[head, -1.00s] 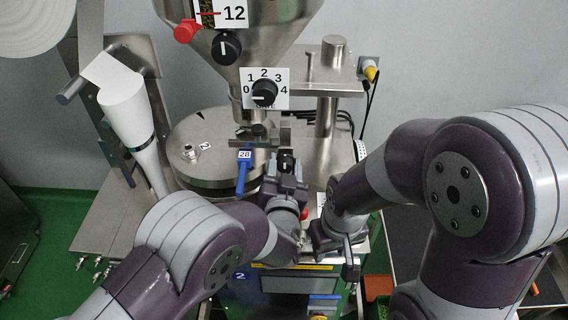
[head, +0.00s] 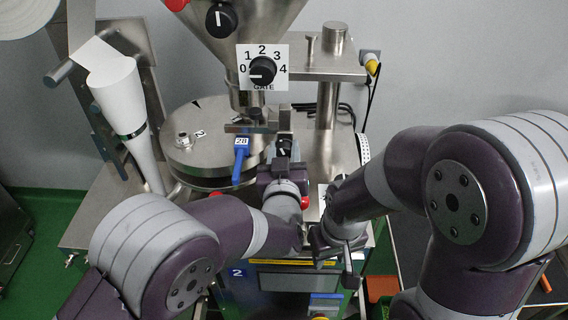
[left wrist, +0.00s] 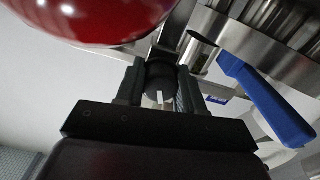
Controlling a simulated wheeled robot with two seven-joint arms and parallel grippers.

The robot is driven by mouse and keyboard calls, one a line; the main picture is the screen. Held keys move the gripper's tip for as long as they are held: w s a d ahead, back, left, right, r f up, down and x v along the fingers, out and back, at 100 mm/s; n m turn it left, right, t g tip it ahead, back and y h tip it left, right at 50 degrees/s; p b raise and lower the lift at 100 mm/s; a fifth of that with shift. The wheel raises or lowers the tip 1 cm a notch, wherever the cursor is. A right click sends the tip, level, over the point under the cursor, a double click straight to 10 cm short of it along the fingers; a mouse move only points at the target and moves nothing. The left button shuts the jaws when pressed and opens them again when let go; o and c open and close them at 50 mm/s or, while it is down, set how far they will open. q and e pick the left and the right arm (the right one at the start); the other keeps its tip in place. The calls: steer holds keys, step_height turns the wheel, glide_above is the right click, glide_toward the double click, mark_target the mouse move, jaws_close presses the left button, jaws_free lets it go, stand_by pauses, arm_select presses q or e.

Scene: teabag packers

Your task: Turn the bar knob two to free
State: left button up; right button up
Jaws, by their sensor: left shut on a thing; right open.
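A small black knob with a white mark (left wrist: 160,96) sits between the fingers of my left gripper in the left wrist view. The white mark points toward the gripper's body in that view. In the head view, the knob (head: 283,145) is at the front of the steel machine, beyond my left gripper (head: 284,158). My left gripper is shut on the knob, and its fingers cover the knob's sides. No number on this knob can be read. My right gripper (head: 342,262) is open, lower right of the left one, and holds nothing visible.
A blue handle tagged 28 (head: 241,158) stands just left of my left gripper and shows close by in the left wrist view (left wrist: 268,100). A red rounded part (left wrist: 100,15) is near too. The gate dial (head: 262,70) and hopper (head: 235,35) are above. My arms nearly meet.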

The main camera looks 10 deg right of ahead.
arm_select(q)
steer(key=n+b, duration=0.3)
steer(key=b, duration=0.2)
steer(key=n+b, duration=0.4)
steer(key=b, duration=0.1)
steer(key=f+n+b, duration=0.1)
steer(key=n+b, duration=0.2)
steer(key=b, duration=0.2)
steer(key=shift+d+f+n, duration=0.1)
steer(key=shift+n, duration=0.2)
steer(key=shift+r+n+b, duration=0.25)
steer(key=shift+n+b, duration=1.1)
steer(key=shift+n, duration=0.05)
steer(key=o, duration=1)
steer(key=shift+s+r, duration=0.1)
steer(key=shift+o, duration=0.2)
steer(key=shift+d+r, duration=0.1)
steer(key=shift+d, duration=0.05)
